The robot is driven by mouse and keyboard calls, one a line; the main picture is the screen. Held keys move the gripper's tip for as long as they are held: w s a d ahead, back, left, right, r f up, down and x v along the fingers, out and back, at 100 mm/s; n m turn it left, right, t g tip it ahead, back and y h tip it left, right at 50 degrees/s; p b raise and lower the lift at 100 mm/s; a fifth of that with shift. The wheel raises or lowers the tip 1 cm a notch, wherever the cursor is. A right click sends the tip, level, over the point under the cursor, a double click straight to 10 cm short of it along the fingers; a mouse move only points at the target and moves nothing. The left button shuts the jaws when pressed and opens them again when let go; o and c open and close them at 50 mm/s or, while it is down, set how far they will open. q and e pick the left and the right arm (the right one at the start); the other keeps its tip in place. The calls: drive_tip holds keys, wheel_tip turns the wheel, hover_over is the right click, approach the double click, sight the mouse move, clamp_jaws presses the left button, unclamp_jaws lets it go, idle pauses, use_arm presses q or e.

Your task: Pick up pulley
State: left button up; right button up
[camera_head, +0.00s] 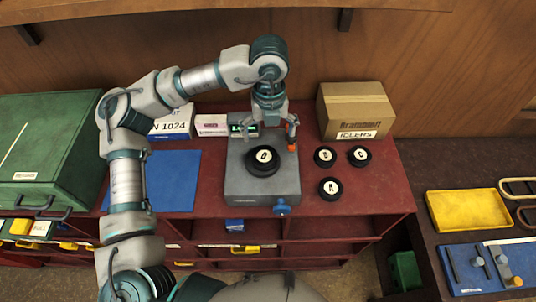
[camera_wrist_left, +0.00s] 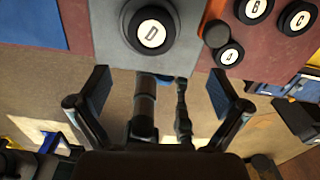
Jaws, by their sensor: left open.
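A black round pulley with a white label reading D (camera_head: 263,160) lies on top of a grey device (camera_head: 262,190) on the red bench. It also shows at the top of the left wrist view (camera_wrist_left: 151,30). Black pulleys B (camera_head: 324,157), C (camera_head: 359,156) and A (camera_head: 331,188) lie on the bench to the right of the device. My left gripper (camera_head: 267,127) is open and empty above the back of the device, fingers spread. In the left wrist view (camera_wrist_left: 158,95), nothing sits between its fingertips. My right gripper does not show.
A cardboard box marked IDLERS (camera_head: 353,112) stands behind the loose pulleys. A blue mat (camera_head: 168,182) and green case (camera_head: 45,150) lie left of the device. At the right, a lower surface holds a yellow tray (camera_head: 470,211) and a blue tool mat (camera_head: 462,270).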

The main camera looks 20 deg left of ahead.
use_arm(q)
hover_over(264, 155)
wheel_tip(264, 155, down, 4)
drive_tip(key=shift+d+f+p, duration=0.15)
drive_tip(key=shift+f+p, duration=0.05)
drive_tip(key=shift+p, duration=0.2)
drive_tip(key=shift+a+f, duration=0.5)
drive_tip(key=shift+f, duration=0.1)
drive_tip(key=f, duration=0.1)
drive_tip(key=f+p, duration=0.1)
drive_tip(key=f, duration=0.1)
drive_tip(key=f+p, duration=0.1)
drive_tip(key=shift+w+d+f, duration=0.1)
drive_tip(key=shift+d+f, duration=0.05)
drive_tip(key=shift+d, duration=0.2)
drive_tip(key=shift+d+f, duration=0.1)
drive_tip(key=shift+d, duration=0.15)
drive_tip(key=shift+c, duration=0.9)
drive_tip(key=shift+a, duration=0.25)
drive_tip(key=c, duration=1.2)
drive_tip(key=shift+a, duration=0.1)
drive_tip(key=shift+c, duration=0.9)
